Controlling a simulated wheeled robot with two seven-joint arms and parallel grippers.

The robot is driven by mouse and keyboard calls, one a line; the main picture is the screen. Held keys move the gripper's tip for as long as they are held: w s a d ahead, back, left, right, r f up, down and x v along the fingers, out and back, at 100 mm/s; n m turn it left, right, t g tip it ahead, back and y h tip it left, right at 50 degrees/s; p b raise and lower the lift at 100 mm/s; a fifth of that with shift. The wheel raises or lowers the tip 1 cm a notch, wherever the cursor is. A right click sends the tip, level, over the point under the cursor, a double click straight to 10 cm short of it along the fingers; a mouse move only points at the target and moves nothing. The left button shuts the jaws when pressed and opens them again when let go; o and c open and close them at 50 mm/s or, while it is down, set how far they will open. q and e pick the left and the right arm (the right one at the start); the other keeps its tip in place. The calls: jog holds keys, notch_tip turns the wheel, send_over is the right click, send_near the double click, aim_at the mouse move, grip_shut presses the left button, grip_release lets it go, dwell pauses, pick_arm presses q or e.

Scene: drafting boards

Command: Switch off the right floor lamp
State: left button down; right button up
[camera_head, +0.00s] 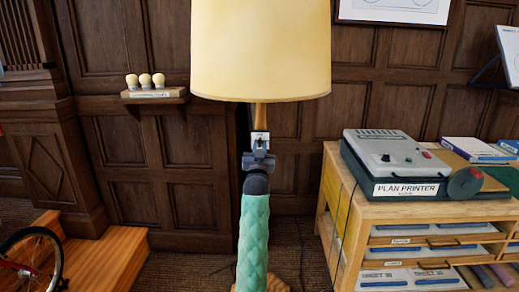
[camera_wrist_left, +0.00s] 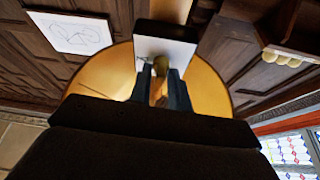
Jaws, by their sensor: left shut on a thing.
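The floor lamp has a wide cream-yellow shade (camera_head: 260,50) that looks lit, on a wooden pole (camera_head: 260,115) in the middle of the head view. A small pale switch plate (camera_head: 260,137) sits on the pole below the shade. My left gripper (camera_head: 259,157) is right at this plate, its arm in a green quilted sleeve. In the left wrist view its fingers (camera_wrist_left: 160,85) are shut on a small switch part in front of the white plate (camera_wrist_left: 165,50), with the glowing shade (camera_wrist_left: 100,80) behind. The fingers mostly hide the held part. My right gripper is not in view.
A plan printer (camera_head: 395,160) stands on a wooden drawer cabinet (camera_head: 345,215) close on the right. A small wall shelf (camera_head: 153,96) with three pale knobs is at left. A wooden step (camera_head: 110,255) and a bicycle wheel (camera_head: 30,260) are at lower left.

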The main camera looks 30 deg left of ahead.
pick_arm(q)
jog(key=shift+n+g+y, duration=0.3)
jog(key=shift+n+y, duration=0.2)
jog(key=shift+n, duration=0.4)
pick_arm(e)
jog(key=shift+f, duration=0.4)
pick_arm(q)
jog(key=c, duration=1.5)
grip_release()
